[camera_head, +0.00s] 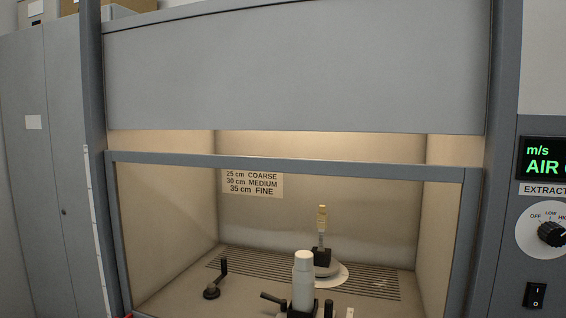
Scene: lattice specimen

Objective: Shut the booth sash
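The booth sash (300,162) is a glazed panel in a grey frame across the front of the booth. Its top bar sits below the grey upper panel (300,75), with an open strip between them. The sash's side bars run down out of the picture, and its bottom edge is out of view, so I cannot tell how far open it is at the bottom. Neither of my grippers shows clearly in the head view.
Inside the booth stand a white bottle-like piece (303,267), a pale-topped tool on a round base (321,240) and a small black stand (212,292). A label (252,184) lists 25, 30 and 35 cm. An extraction dial (550,233) and switch (535,295) are right.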

